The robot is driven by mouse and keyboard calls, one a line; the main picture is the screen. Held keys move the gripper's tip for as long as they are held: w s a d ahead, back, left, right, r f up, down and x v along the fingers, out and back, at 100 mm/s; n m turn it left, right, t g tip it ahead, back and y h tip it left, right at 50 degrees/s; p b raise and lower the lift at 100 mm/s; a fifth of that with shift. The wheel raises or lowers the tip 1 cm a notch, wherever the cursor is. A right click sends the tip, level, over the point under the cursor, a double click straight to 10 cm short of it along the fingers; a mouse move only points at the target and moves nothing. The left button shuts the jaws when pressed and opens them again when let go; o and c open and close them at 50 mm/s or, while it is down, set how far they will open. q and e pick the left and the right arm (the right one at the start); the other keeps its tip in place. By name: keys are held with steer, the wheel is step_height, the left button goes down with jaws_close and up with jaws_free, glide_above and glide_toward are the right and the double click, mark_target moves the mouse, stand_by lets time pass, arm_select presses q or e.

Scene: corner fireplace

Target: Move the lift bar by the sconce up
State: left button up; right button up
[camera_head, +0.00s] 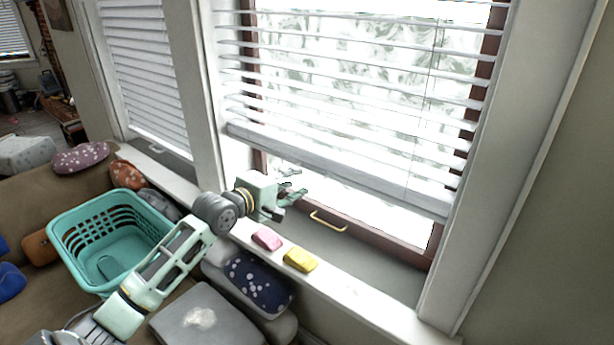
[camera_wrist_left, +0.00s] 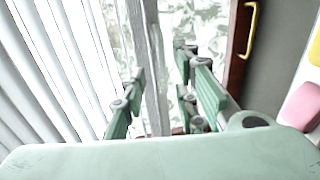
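The white slatted blind's bottom bar (camera_head: 345,171) runs across the near window; I take it for the lift bar. In the left wrist view a pale bar (camera_wrist_left: 155,70) runs upright between my fingers, apparently the same one. My left gripper (camera_head: 293,183) is in front of the window, close under the bar's left half in the head view. Its green fingers (camera_wrist_left: 165,95) are spread, one each side of the bar; I cannot tell whether they touch it. No sconce shows. My right gripper is not in view.
A brass handle (camera_head: 328,221) sits on the brown window frame, right of the gripper. A pink block (camera_head: 267,239) and a yellow block (camera_head: 300,260) lie on the white sill. A teal basket (camera_head: 75,228) and cushions are at left. A second blind (camera_head: 148,75) hangs farther left.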

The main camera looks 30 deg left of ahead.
mark_target(307, 176)
arm_select(q)
steer(key=x, duration=0.6)
steer(key=shift+w+d+f, duration=0.1)
steer(key=shift+w+f, duration=0.1)
jaws_close()
stand_by(0.4)
